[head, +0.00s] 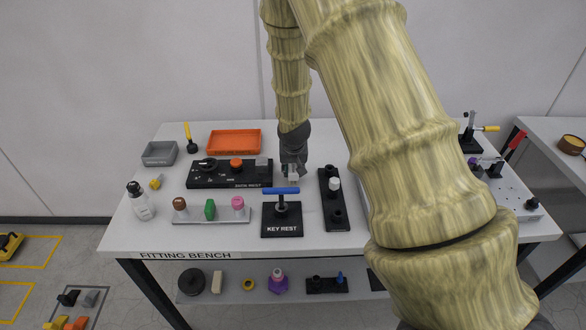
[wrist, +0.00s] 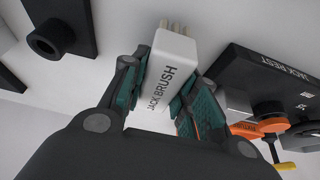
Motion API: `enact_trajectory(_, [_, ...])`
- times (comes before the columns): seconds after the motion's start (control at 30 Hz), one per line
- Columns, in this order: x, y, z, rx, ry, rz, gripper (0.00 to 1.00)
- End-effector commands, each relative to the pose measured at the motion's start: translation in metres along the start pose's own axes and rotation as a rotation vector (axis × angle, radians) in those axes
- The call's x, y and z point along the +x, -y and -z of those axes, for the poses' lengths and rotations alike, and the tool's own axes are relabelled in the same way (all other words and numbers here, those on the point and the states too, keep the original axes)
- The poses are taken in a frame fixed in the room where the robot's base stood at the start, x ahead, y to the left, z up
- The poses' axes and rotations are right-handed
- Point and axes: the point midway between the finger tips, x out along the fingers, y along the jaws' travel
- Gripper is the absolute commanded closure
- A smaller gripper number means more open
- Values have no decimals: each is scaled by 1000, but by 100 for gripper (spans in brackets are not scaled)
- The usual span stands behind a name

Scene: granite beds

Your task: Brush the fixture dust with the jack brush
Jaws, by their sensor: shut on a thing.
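My gripper (head: 292,170) is at the middle of the fitting bench, pointing down between the jack rest and a narrow black rack. In the wrist view, my gripper (wrist: 160,95) is shut on the jack brush (wrist: 172,62), a white block with its name in black and pale bristles at its far end. The brush (head: 293,181) shows small and pale under the gripper in the head view. A grey fixture plate (head: 512,195) with clamps is at the bench's right end, partly hidden by my arm. I cannot make out dust.
The black jack rest (head: 205,181) is left of the gripper. The key rest (head: 282,228) holds a blue-handled key (head: 281,191) in front. The black rack (head: 334,218) stands to the right.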

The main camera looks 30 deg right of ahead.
Motion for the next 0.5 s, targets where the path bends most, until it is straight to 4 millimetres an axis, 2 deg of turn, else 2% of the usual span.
enact_trajectory(0.03, [-7, 0, 3, 0, 0, 0, 98])
enact_trajectory(0.5, [-39, 0, 16, 0, 1, 0, 98])
